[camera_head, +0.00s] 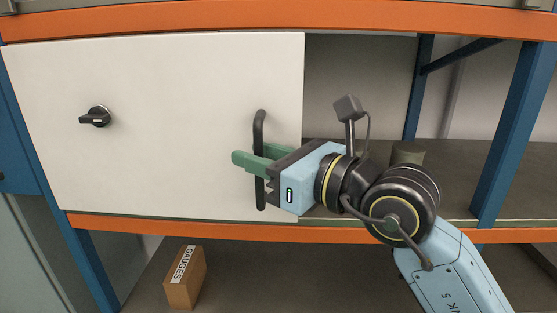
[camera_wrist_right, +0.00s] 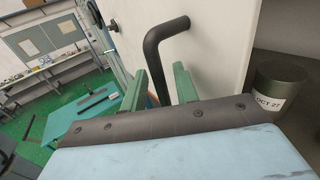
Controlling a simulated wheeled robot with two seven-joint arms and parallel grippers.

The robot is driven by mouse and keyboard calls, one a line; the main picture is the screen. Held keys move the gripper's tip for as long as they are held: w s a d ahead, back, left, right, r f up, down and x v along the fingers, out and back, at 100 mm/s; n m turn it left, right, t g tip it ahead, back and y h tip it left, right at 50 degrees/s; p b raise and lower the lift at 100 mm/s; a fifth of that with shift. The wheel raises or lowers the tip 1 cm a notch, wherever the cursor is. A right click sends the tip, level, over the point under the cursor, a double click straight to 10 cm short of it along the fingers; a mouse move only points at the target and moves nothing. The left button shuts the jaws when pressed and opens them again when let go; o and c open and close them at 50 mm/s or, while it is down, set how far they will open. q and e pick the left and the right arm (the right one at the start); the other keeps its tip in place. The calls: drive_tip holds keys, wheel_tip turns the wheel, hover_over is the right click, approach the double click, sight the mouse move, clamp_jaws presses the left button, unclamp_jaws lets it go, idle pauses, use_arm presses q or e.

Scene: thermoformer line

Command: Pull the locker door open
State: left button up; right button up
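The white locker door (camera_head: 180,150) has a dark upright bar handle (camera_head: 259,125) near its right edge and a black knob (camera_head: 96,116) at the left. My right gripper (camera_head: 256,162) is at the handle, its green fingers on either side of the bar. In the right wrist view the handle (camera_wrist_right: 154,60) runs down between the two fingers (camera_wrist_right: 158,88). Narrow gaps seem to show beside it, so the gripper looks open around it. The door looks flush with the shelf front; a slight opening cannot be ruled out. My left gripper is not in view.
Right of the door the compartment is open, with a dark canister (camera_head: 407,153) on its floor behind my wrist. Orange beams (camera_head: 330,235) and blue posts (camera_head: 514,135) frame the shelf. A brown box labelled GAUGES (camera_head: 184,278) stands below.

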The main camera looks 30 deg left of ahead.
drive_tip(key=s+d+b, duration=0.2)
drive_tip(key=d+b, duration=0.1)
drive_tip(key=d, duration=1)
drive_tip(key=shift+s+b, duration=0.25)
drive_tip(key=shift+b, duration=0.1)
